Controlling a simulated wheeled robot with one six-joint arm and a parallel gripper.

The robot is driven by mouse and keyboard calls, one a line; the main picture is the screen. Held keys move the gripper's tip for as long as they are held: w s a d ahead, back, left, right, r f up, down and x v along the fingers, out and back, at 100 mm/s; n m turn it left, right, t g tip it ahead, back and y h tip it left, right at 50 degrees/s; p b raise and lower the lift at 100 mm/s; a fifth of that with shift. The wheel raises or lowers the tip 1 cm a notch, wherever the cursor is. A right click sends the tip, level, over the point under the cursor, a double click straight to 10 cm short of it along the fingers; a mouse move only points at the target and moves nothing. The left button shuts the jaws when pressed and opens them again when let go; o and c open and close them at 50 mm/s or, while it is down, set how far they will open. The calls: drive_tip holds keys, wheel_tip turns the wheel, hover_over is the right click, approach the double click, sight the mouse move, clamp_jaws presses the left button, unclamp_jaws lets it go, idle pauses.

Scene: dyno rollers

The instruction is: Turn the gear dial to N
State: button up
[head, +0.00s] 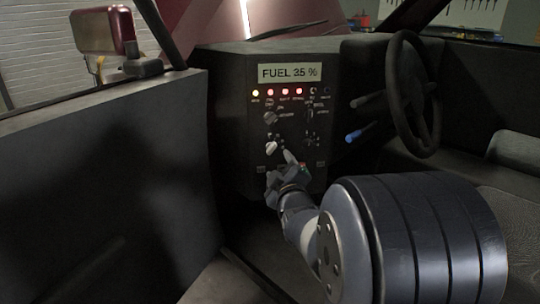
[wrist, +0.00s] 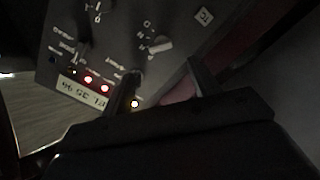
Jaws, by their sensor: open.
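The gear dial seems to be the pale-pointered knob (head: 272,146) at the lower left of the black control panel in the head view. It also shows in the wrist view as a knob with a white pointer (wrist: 160,46) and small letters around it, in a turned picture. I cannot read which letter it points to. My gripper (head: 284,168) is just below the dial in the head view. In the wrist view my gripper (wrist: 162,84) has its fingers apart, with the dial beyond the gap and nothing held. Contact with the dial does not show.
The control panel has a FUEL 35 % display (head: 290,73), a row of lit lamps (head: 277,93) and another dark knob (head: 271,118) above the dial. A steering wheel (head: 412,95) and blue-handled lever (head: 355,135) are at right. A door (head: 100,190) stands at left.

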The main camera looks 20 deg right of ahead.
sight(273, 150)
drive_tip(key=b+x, duration=0.1)
drive_tip(key=x, duration=0.8)
drive_tip(key=shift+w, duration=0.3)
drive_tip(key=c, duration=1)
drive_tip(key=shift+f, duration=0.1)
drive_tip(key=shift+m+b, duration=0.3)
drive_tip(key=shift+b, duration=0.1)
drive_tip(key=shift+m+b, duration=0.45)
drive_tip(key=shift+m, duration=0.75)
drive_tip(key=shift+d+m+b, duration=0.1)
drive_tip(key=shift+m+b, duration=0.2)
drive_tip(key=shift+m, duration=1.5)
